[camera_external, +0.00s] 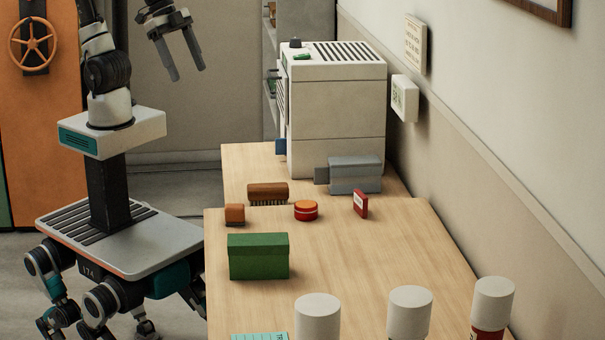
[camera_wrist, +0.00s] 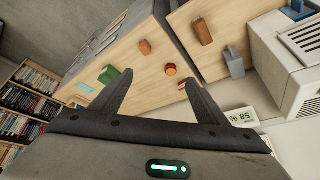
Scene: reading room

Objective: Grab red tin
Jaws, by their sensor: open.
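The red tin (camera_external: 306,210) is a low round tin with an orange-red top and a pale band. It stands on the wooden table between a brown brush and a small red-and-white box. In the wrist view the red tin (camera_wrist: 170,70) shows between the two fingers, some distance beyond them. My gripper (camera_external: 187,74) is open and empty, high up to the left of the table, well apart from the tin. Its fingers also show spread in the wrist view (camera_wrist: 158,77).
A brown brush (camera_external: 268,192), a brown block (camera_external: 235,214), a green box (camera_external: 258,257) and a red-and-white box (camera_external: 361,203) surround the tin. A grey device (camera_external: 355,174) and a large white machine (camera_external: 335,110) stand behind. White-topped cylinders (camera_external: 409,309) stand at the front.

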